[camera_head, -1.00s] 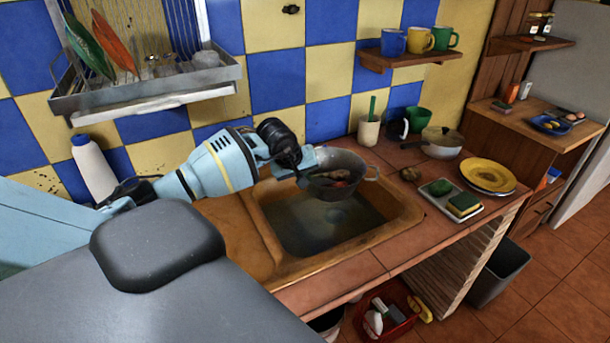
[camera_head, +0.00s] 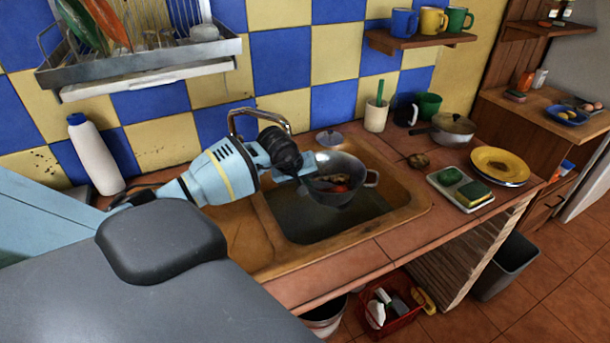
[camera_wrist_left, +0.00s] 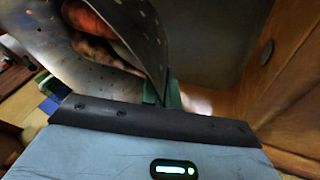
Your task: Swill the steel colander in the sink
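The steel colander (camera_head: 352,192) hangs over the sink (camera_head: 290,228), with red and brown items (camera_head: 335,184) inside. My left gripper (camera_head: 306,168) is at its left rim, its arm reaching in from the left. In the left wrist view the fingers (camera_wrist_left: 163,92) are closed on the perforated wall of the colander (camera_wrist_left: 145,35), and a reddish item shows inside. The sink's dark basin lies below the colander; whether the colander touches water cannot be told. A curved metal tap (camera_head: 258,112) rises behind my gripper, its outlet partly hidden. My right gripper is not in view.
A dish rack (camera_head: 150,75) is on the wall at upper left, above a white bottle (camera_head: 95,155). Right of the sink are a sponge tray (camera_head: 462,206), yellow plate (camera_head: 497,163), lidded pot (camera_head: 453,129) and utensil cup (camera_head: 376,116). A small metal lid (camera_head: 330,138) sits behind the sink.

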